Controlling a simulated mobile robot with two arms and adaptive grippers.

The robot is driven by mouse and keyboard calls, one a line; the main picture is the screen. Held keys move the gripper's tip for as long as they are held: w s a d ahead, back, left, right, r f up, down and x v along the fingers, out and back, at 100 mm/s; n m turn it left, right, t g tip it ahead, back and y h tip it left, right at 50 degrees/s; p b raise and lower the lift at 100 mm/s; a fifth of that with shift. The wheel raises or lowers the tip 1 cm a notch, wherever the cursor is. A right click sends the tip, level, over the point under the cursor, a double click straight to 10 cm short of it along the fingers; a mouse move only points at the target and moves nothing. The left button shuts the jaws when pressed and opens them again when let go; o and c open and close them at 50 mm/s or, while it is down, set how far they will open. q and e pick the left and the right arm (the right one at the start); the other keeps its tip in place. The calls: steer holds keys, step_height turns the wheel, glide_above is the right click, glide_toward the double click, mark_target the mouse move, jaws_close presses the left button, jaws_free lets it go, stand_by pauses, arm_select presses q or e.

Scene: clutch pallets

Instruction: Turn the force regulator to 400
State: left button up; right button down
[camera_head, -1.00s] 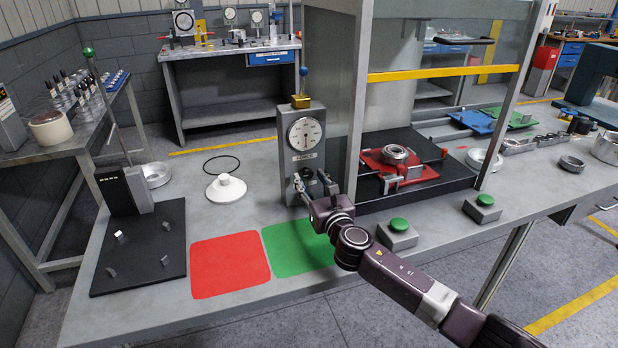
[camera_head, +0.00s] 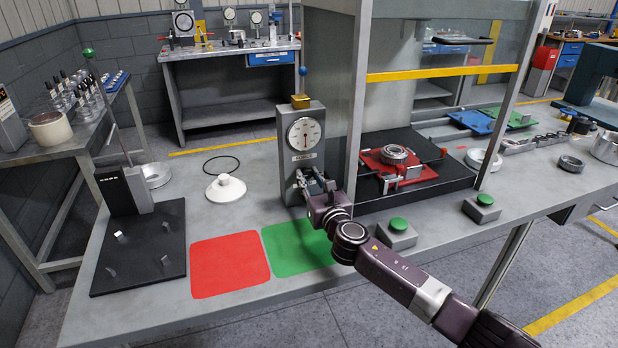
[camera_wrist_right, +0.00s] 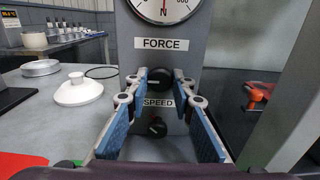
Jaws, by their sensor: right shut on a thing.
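The grey regulator box (camera_head: 294,181) stands on the bench, with a round white force gauge (camera_head: 304,133) on its front. In the right wrist view the black force regulator knob (camera_wrist_right: 158,82) sits under the FORCE label (camera_wrist_right: 164,43). My right gripper (camera_wrist_right: 160,77) is shut on this knob, one fingertip on each side. In the head view the right gripper (camera_head: 309,182) reaches the box front and hides the knobs. The gauge shows only in part in the wrist view, and its reading is too small to tell. My left gripper is not in view.
A lower black knob (camera_wrist_right: 157,128) sits below the SPEED label. The press frame post (camera_head: 355,110) stands close right of the box. A green button box (camera_head: 398,234) is near my right arm. Green (camera_head: 297,245) and red (camera_head: 230,264) mats lie in front.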

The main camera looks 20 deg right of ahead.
steer(key=shift+m, duration=0.4)
steer(key=m, duration=0.2)
steer(key=shift+m, duration=0.4)
steer(key=m, duration=0.3)
steer(key=shift+m, duration=0.3)
steer(key=m, duration=0.6)
steer(key=shift+b, duration=0.3)
steer(key=m, duration=0.6)
steer(key=shift+r+m, duration=0.1)
steer(key=shift+m, duration=0.3)
steer(key=m+p, duration=0.1)
steer(key=m, duration=0.2)
steer(key=shift+m, duration=1.8)
